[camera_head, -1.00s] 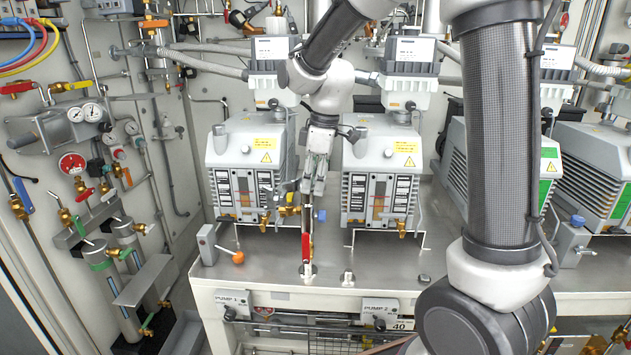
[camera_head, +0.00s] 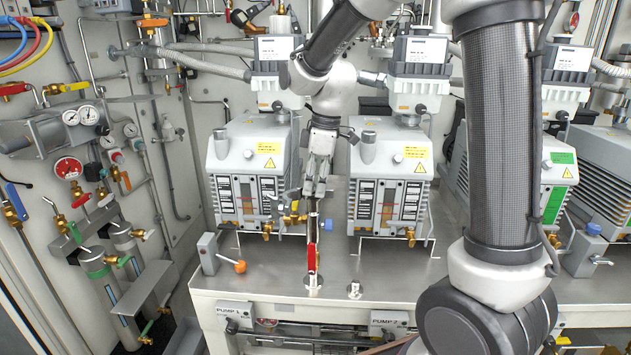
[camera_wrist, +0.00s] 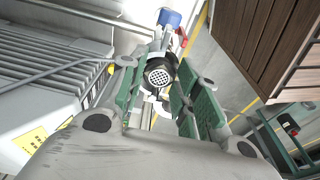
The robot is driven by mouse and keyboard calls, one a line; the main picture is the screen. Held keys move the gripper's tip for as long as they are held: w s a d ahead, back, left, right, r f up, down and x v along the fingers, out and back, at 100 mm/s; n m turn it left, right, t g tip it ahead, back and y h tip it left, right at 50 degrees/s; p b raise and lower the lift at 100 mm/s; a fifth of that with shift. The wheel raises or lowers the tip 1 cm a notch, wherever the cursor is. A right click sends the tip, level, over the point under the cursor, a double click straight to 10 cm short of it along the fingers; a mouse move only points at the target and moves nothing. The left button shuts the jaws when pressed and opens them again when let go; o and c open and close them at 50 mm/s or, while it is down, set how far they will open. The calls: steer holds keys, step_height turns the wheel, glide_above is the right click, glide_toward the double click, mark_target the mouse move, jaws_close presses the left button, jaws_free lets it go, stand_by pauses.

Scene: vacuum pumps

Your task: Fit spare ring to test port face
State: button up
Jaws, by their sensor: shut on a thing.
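My gripper (camera_head: 318,190) points down between the first two pumps, above the deck. In the wrist view its green-padded fingers (camera_wrist: 158,88) are close about a round piece with a dark rim and mesh centre, which looks like the spare ring (camera_wrist: 160,75). In the head view the ring is too small to make out. A slim upright fitting with a red lever (camera_head: 311,257) stands just below my gripper, its round metal foot (camera_head: 313,283) on the deck. I cannot tell for certain which fitting has the test port face, or whether the ring touches it.
Pump 1 (camera_head: 250,170) and pump 2 (camera_head: 388,170) stand close on both sides of my gripper. A small metal port (camera_head: 354,290) and an orange-knobbed lever (camera_head: 240,266) are on the deck (camera_head: 285,265). Valves and gauges (camera_head: 88,115) crowd the left wall.

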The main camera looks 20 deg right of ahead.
steer(key=shift+f, duration=0.4)
steer(key=shift+f, duration=0.1)
stand_by(0.3)
steer(key=o, duration=0.9)
steer(key=shift+c, duration=0.2)
step_height(320, 180, up, 12)
steer(key=d, duration=0.1)
steer(key=shift+s+d, duration=0.35)
steer(key=shift+f, duration=0.1)
